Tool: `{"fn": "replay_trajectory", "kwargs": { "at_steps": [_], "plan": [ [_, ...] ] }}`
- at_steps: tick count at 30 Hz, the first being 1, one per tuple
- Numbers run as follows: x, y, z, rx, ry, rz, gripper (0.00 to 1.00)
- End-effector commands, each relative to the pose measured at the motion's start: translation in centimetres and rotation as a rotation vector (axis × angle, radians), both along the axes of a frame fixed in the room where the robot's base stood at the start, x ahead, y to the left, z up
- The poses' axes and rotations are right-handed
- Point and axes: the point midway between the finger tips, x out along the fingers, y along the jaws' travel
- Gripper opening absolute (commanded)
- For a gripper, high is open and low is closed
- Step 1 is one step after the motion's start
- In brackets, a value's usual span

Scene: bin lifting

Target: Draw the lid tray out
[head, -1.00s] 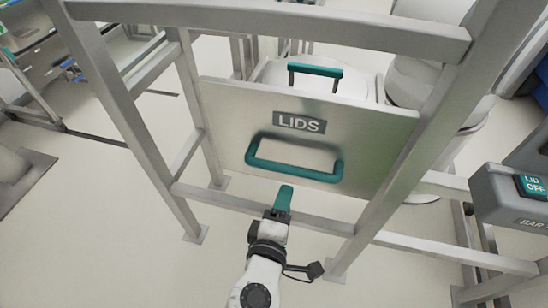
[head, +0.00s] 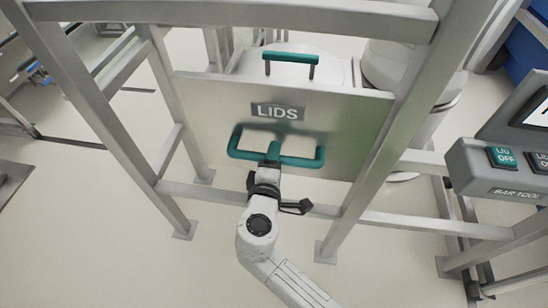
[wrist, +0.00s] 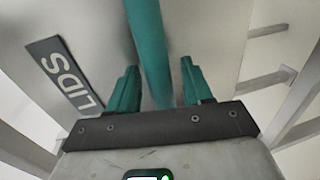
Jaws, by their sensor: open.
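The lid tray (head: 345,125) is a grey metal front panel marked LIDS, standing in a metal frame. Its teal U-shaped handle (head: 302,161) runs across the lower part of the panel. My gripper (head: 273,148) is at the middle of the handle bar in the head view. In the wrist view my gripper (wrist: 158,78) is open, with one teal finger on each side of the handle bar (wrist: 148,45). A gap shows between the bar and each finger. The LIDS label (wrist: 64,76) lies to the left there. The tray's inside is hidden behind the panel.
Metal frame posts (head: 385,150) stand on both sides of the panel, with a low crossbar (head: 205,193) beneath. A second teal handle (head: 290,57) shows behind the panel. A grey control box (head: 490,175) with a LID OFF button is at the right. Floor in front is clear.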

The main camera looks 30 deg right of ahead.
Motion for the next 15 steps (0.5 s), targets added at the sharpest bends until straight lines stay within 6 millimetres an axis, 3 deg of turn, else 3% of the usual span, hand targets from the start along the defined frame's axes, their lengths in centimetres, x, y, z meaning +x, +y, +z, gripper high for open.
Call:
{"fn": "replay_trajectory", "kwargs": {
  "at_steps": [5,15],
  "plan": [
    [-0.01,-0.02,-0.01,0.000,0.000,-0.001,0.49],
    [-0.04,-0.02,-0.03,0.000,0.001,-0.001,0.17]
  ]
}}
